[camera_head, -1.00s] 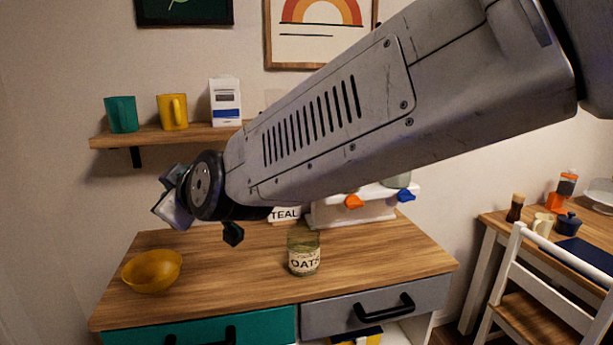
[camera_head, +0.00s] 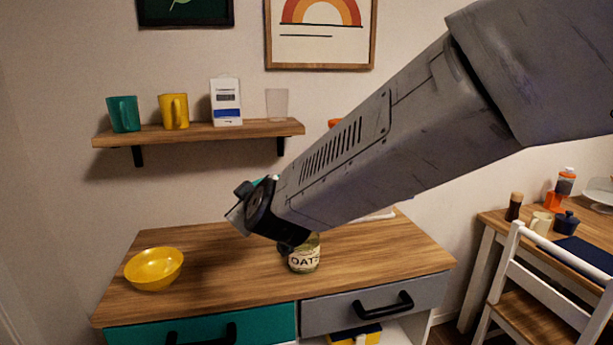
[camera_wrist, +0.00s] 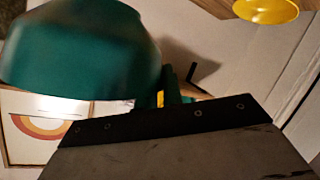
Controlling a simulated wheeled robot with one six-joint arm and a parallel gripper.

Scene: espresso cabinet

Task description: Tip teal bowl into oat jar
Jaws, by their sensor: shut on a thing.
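The teal bowl (camera_wrist: 82,52) fills the upper left of the wrist view, close to the camera. In the head view only a sliver of teal shows beside my gripper (camera_head: 243,208), which is shut on the bowl and held above the cabinet top. The fingertips are mostly hidden by my own wrist. The oat jar (camera_head: 304,260), a clear jar with an "OAT" label, stands upright on the cabinet top, below and to the right of my gripper. My wrist partly covers its upper left side. The bowl's contents cannot be seen.
A yellow bowl (camera_head: 154,268) sits at the left of the wooden cabinet top (camera_head: 225,275). A wall shelf (camera_head: 200,131) behind holds a teal mug (camera_head: 124,114), a yellow mug (camera_head: 174,111), a white box (camera_head: 226,102) and a clear glass (camera_head: 277,104). The top between bowl and jar is clear.

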